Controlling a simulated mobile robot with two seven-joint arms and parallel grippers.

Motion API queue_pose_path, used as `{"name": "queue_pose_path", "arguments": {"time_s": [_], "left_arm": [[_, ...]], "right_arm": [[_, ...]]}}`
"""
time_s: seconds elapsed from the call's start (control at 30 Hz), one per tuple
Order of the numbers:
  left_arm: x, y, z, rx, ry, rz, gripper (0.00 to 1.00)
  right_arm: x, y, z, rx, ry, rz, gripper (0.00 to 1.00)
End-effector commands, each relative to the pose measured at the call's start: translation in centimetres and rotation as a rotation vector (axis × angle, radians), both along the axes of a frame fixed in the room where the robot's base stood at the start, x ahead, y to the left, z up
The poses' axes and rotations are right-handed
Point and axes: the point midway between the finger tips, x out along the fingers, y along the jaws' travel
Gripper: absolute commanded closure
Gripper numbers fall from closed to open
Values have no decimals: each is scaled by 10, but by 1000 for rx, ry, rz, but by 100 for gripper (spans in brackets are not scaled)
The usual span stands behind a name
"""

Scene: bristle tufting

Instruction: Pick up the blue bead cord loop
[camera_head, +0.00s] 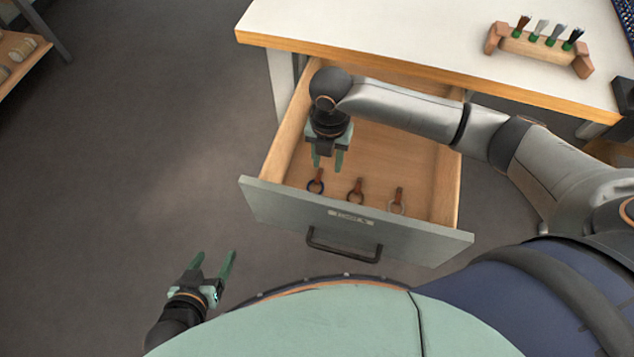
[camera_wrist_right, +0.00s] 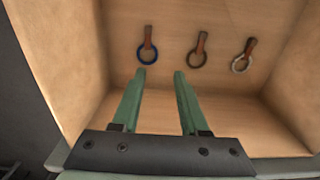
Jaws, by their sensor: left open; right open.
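The blue bead cord loop (camera_head: 315,186) lies in the open drawer (camera_head: 384,229), leftmost in a row of three loops, each with a brown tab. It also shows in the right wrist view (camera_wrist_right: 147,54), ahead of the left finger's tip and apart from it. My right gripper (camera_head: 328,164) is open and empty, over the drawer's left part, just behind the blue loop. In the right wrist view its green fingers (camera_wrist_right: 160,76) stand apart with nothing between them. My left gripper (camera_head: 215,258) is open and empty, outside the drawer at the lower left.
A dark loop (camera_head: 356,196) and a pale loop (camera_head: 397,207) lie to the right of the blue one. The drawer has wooden side walls and a grey front with a black handle (camera_head: 344,252). A wooden rack with brushes (camera_head: 541,48) stands on the white desk (camera_head: 400,30).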

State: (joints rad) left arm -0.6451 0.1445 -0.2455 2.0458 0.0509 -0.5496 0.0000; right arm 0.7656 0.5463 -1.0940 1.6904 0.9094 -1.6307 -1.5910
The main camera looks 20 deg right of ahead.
Motion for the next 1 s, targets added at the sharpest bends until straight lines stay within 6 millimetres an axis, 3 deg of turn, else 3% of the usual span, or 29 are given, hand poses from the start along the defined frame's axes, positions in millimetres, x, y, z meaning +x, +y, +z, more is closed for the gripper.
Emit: {"name": "queue_pose_path", "arguments": {"time_s": [0.13, 0.43, 0.7, 1.0], "left_arm": [[0, 1, -9, 2, 0, 1, 29], [1, 2, -13, 3, -5, 2, 29], [-4, 6, -26, 9, 4, 6, 29], [-6, 9, -27, 16, 8, 6, 29]], "right_arm": [[0, 0, -30, 0, 2, -1, 56], [1, 2, -57, 1, 1, 0, 56], [3, 4, -95, 1, 1, 0, 56], [4, 4, -99, 0, -1, 1, 56]]}}
